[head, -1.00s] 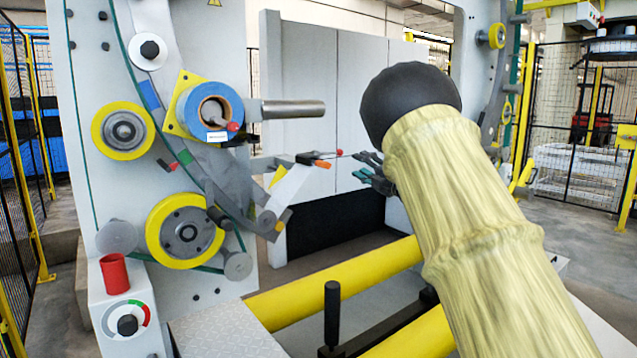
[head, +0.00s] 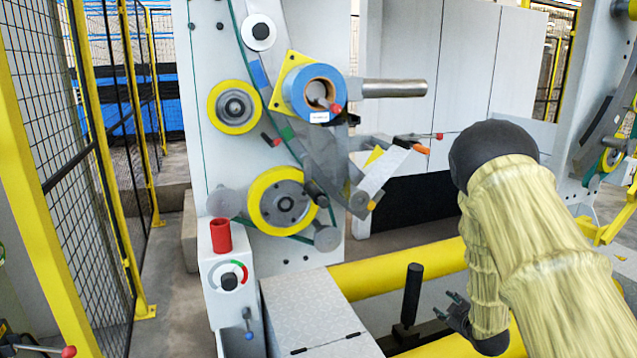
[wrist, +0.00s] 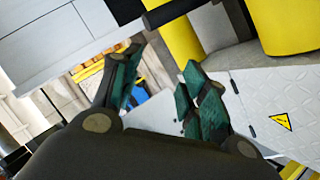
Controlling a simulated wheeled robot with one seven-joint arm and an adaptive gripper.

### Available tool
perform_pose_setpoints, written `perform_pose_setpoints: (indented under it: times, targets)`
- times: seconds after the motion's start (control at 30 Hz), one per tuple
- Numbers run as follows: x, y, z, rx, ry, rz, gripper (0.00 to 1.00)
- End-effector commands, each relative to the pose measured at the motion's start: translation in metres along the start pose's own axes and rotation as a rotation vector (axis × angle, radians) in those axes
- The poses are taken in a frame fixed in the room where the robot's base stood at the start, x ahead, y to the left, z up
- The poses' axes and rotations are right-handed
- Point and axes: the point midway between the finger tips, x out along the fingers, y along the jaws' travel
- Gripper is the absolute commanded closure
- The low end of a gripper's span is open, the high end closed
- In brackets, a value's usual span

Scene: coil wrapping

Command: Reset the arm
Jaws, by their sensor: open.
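My gripper (head: 454,309) is low in the head view, right of the upright black handle and over the yellow rollers. Its fingers point up and left, and my covered arm hides part of the rollers behind it. In the wrist view my gripper (wrist: 158,95) shows its two green-padded fingers spread apart with nothing between them. No object is held.
The wrapping machine (head: 340,30) stands ahead with a blue tape roll (head: 313,92) and yellow wheels. A black handle (head: 412,295) rises close left of my gripper. Yellow rollers (head: 400,272) lie below. A yellow-framed mesh fence (head: 60,150) stands at the left.

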Motion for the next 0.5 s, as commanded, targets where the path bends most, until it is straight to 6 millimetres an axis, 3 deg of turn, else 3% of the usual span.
perform_pose_setpoints:
  times: [0.1,0.27,0.5]
  targets:
    - [-0.025,-0.058,0.029,0.115,-0.098,-0.074,0.56]
    - [-0.066,-0.135,0.063,0.263,-0.237,-0.164,0.56]
    - [-0.149,-0.238,0.101,0.466,-0.465,-0.281,0.56]
